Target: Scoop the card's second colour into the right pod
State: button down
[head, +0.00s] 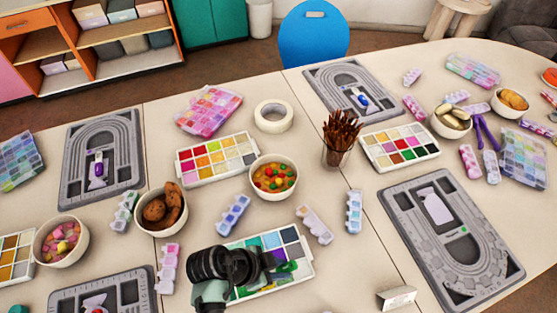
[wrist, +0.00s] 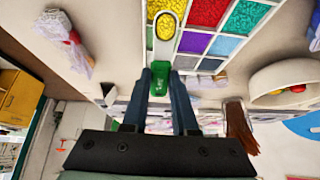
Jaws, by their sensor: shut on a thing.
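My gripper (wrist: 160,88) is shut on the green handle (wrist: 159,82) of a small scoop. The scoop's pale oval bowl (wrist: 154,46) points away from the fingers, and yellow beads (wrist: 166,26) show inside its rim. The bowl is over a bead tray (head: 309,270) with yellow, red, green, purple, blue and grey compartments. I cannot tell whether the bowl touches the beads. In the head view, my arm's end hides the tray's left part. Two pods, one pale (head: 314,224) and one bluish (head: 232,214), lie behind the tray. A small white card (head: 397,297) stands at right; its face is unreadable.
A bowl of colourful pieces (head: 274,176) and a cup of brown sticks (head: 338,145) stand behind the tray. A grey bead board (head: 450,235) lies at right, and a brown-filled bowl (head: 161,211) at left. Table between tray and right board is mostly clear.

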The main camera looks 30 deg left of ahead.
aim_at(292, 265)
jog(key=shift+w+d+r+g+y+p, duration=0.15)
jog(key=shift+w+d+g+y+p, duration=0.2)
jog(key=shift+g+y, duration=0.2)
jog(key=shift+w+d+r+g+y+p, duration=0.1)
jog(key=shift+w+d+g+y+p, duration=0.15)
jog(key=shift+w+g+y+p, duration=0.3)
jog(key=shift+w+d+r+g+y+p, duration=0.2)
jog(key=shift+r+g+y+p, duration=0.35)
jog(key=shift+g+y+p, duration=0.45)
jog(key=shift+d, duration=0.1)
